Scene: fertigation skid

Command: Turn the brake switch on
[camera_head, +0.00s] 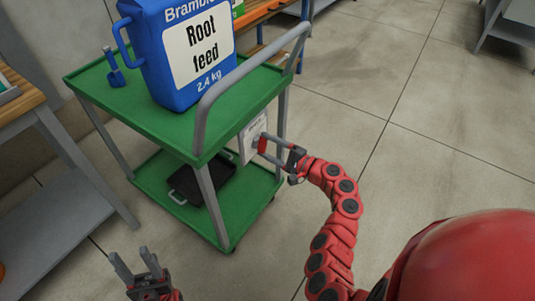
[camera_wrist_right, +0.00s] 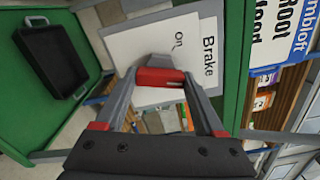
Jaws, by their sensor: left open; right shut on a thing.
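The brake switch is a white panel (camera_head: 252,136) on the end of the green cart, below its grey handle. The right wrist view shows the panel (camera_wrist_right: 140,45) with the words "Brake" and "On" and a red switch lever (camera_wrist_right: 158,77). My right gripper (camera_head: 263,144) is at the panel, its fingers shut on the red lever; the fingers also show in the wrist view (camera_wrist_right: 160,84). The lever lies below the word "On" in that view; I cannot tell whether it is on. My left gripper (camera_head: 136,266) is open and empty, low at the front left.
The green cart (camera_head: 150,122) carries a blue "Root feed" jug (camera_head: 190,50) and a small blue scoop (camera_head: 113,68) on top. A black tray (camera_head: 206,184) lies on its lower shelf. A bench (camera_head: 50,140) stands at left.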

